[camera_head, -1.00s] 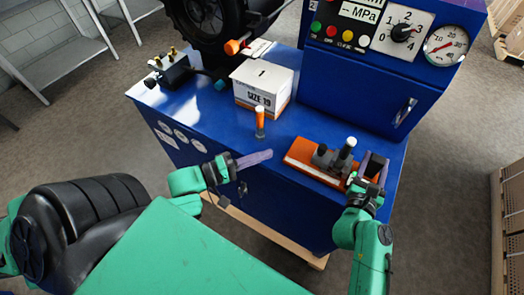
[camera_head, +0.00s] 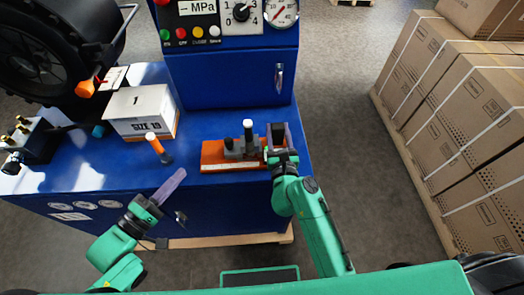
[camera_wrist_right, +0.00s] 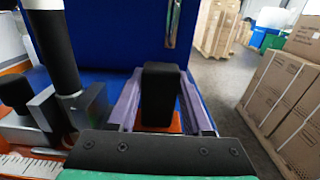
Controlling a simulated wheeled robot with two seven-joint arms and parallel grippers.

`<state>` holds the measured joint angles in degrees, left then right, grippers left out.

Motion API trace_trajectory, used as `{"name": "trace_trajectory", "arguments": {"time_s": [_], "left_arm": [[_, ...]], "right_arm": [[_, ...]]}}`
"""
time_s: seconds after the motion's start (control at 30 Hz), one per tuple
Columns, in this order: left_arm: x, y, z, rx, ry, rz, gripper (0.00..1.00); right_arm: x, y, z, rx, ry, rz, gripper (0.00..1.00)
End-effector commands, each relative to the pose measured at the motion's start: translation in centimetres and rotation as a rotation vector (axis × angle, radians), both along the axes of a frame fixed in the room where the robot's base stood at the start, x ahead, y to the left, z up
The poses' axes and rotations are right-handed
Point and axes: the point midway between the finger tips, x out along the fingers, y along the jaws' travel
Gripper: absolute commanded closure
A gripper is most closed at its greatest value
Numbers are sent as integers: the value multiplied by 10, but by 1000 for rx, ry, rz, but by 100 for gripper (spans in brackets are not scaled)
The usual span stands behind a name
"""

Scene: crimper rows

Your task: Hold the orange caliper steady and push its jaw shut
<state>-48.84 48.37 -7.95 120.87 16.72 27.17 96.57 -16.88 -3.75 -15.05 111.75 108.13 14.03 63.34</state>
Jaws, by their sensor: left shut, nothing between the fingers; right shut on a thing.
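The orange caliper (camera_head: 222,164) lies flat on the blue top near its front right corner. It carries grey jaw blocks (camera_head: 236,149), a dark post with a white top (camera_head: 248,133), and a black block (camera_head: 277,131) at its right end. A pale ruler scale (camera_wrist_right: 29,165) shows in the right wrist view. My right gripper (camera_head: 279,137) is shut on the black block (camera_wrist_right: 158,94), a purple finger on each side. My left gripper (camera_head: 177,180) is shut and empty, its purple fingers at the front edge, left of the caliper and apart from it.
A blue gauge cabinet (camera_head: 228,75) rises behind the caliper. Stacked cartons (camera_head: 455,120) stand across the floor on the right.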

Motion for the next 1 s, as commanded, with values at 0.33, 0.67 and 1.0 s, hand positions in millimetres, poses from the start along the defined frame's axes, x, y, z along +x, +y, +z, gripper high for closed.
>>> {"name": "trace_trajectory", "arguments": {"time_s": [0.33,0.67,1.0], "left_arm": [[0,0,0,0,0,0,100],[0,0,0,0,0,0,100],[0,0,0,0,0,0,100]], "right_arm": [[1,-1,1,-3,-2,-2,100],[0,0,1,-2,-1,-1,15],[-21,1,-1,2,3,-1,15]]}}
